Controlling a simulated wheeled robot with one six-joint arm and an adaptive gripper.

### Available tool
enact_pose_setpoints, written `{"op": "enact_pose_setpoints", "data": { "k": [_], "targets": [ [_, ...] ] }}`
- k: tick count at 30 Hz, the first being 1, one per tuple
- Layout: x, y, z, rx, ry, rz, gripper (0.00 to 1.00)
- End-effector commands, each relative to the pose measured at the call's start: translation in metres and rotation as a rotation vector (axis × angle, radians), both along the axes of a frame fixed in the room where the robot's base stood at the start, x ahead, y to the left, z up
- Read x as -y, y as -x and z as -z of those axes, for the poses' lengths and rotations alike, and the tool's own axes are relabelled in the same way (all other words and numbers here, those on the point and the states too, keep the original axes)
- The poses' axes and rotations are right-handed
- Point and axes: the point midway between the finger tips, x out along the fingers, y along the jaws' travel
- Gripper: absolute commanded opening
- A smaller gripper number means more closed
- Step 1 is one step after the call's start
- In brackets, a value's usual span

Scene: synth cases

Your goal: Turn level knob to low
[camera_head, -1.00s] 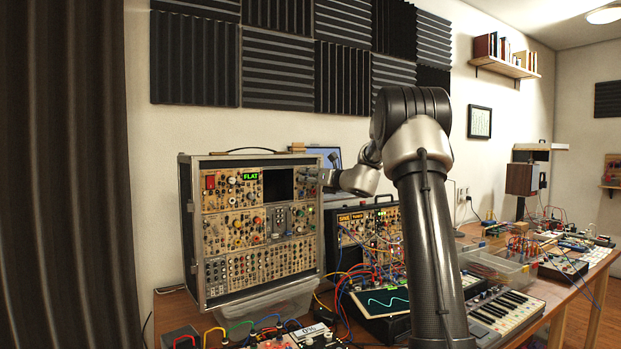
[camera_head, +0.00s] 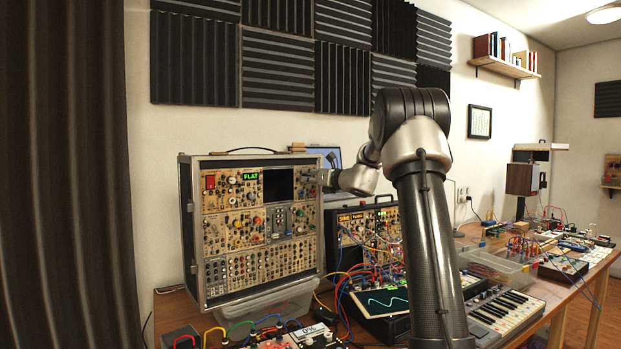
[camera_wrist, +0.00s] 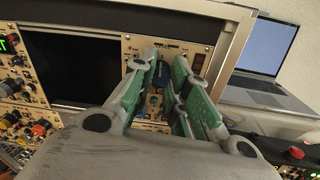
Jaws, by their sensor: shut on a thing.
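In the wrist view my gripper (camera_wrist: 164,62) reaches up to a tan module panel (camera_wrist: 196,49) at the right end of the rack case. In the head view my gripper (camera_head: 323,178) is at the upper right corner of the synth case (camera_head: 262,214), and the knob is hidden there.
A dark blank screen (camera_wrist: 72,68) lies just left of the fingers. The case's metal edge (camera_wrist: 236,42) and an open laptop (camera_wrist: 262,62) are close on the right. A second patched synth (camera_head: 357,222) and a keyboard (camera_head: 505,309) stand on the bench.

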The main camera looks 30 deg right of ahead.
Motion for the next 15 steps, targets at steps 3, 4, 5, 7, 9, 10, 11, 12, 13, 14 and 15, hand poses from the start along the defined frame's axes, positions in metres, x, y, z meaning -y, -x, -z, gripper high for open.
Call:
{"op": "enact_pose_setpoints", "data": {
  "k": [3, 4, 5, 7, 9, 10, 11, 12, 13, 14, 15],
  "targets": [
    [0.0002, 0.0001, 0.0003, 0.01, 0.064, 0.0, 0.0],
    [0.0002, 0.0001, 0.0003, 0.014, 0.085, 0.0, 0.0],
    [0.0002, 0.0001, 0.0003, 0.018, 0.108, 0.0, 0.0],
    [0.0002, 0.0001, 0.0003, 0.028, 0.165, 0.001, 0.0],
    [0.0002, 0.0001, 0.0004, 0.039, 0.228, 0.0, 0.0],
    [0.0002, 0.0002, 0.0004, 0.043, 0.256, 0.0, 0.0],
    [0.0002, 0.0002, 0.0004, 0.048, 0.283, 0.0, 0.0],
    [0.0003, 0.0001, 0.0004, 0.055, 0.322, 0.001, 0.0],
    [0.0003, 0.0002, 0.0005, 0.06, 0.35, 0.0, 0.0],
    [0.0003, 0.0002, 0.0005, 0.064, 0.379, 0.0, 0.0],
    [0.0003, 0.0002, 0.0005, 0.071, 0.415, 0.001, 0.0]
  ]
}}
